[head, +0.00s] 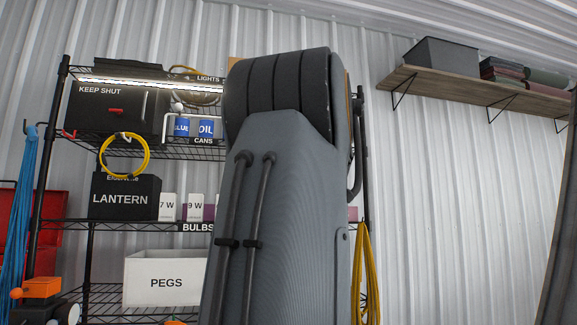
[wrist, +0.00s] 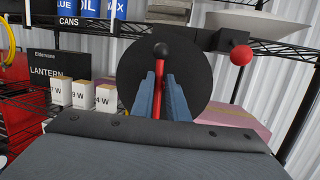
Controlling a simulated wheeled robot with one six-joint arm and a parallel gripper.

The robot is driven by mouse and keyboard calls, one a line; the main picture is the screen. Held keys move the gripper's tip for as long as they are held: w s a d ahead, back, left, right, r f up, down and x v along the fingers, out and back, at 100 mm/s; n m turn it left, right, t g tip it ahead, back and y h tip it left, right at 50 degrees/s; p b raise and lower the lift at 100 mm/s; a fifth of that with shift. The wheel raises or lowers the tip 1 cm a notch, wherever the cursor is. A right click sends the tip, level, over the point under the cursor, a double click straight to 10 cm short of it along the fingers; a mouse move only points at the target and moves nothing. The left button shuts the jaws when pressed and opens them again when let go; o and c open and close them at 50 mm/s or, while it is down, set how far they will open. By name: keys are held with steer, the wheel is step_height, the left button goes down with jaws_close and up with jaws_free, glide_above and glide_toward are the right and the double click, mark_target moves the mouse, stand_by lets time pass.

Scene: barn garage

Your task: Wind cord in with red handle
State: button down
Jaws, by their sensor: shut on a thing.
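In the wrist view a large black disc (wrist: 128,68) faces me, hung at shelf height. A red handle (wrist: 158,92) stands upright in front of it, with a black ball (wrist: 161,49) at its top. My gripper (wrist: 160,82) has its two blue-grey fingers on either side of the red handle and is shut on it. The handle's lower end is hidden by my wrist. No cord can be made out on the disc. In the head view my own arm hides the gripper and the disc.
A red ball knob (wrist: 241,55) on a black bracket sits right of the disc. Bulb boxes (wrist: 82,94) and a black lantern box (wrist: 50,78) stand close on the left. In the head view are a PEGS bin (head: 165,280) and a high wooden shelf (head: 470,92).

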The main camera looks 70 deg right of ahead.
steer(key=shift+d+f, duration=0.1)
steer(key=shift+f, duration=0.1)
steer(key=c, duration=1.8)
jaws_free()
steer(key=shift+o, duration=0.2)
steer(key=shift+r, duration=0.1)
steer(key=b+v, duration=0.2)
steer(key=v, duration=0.6)
steer(key=shift+w, duration=0.1)
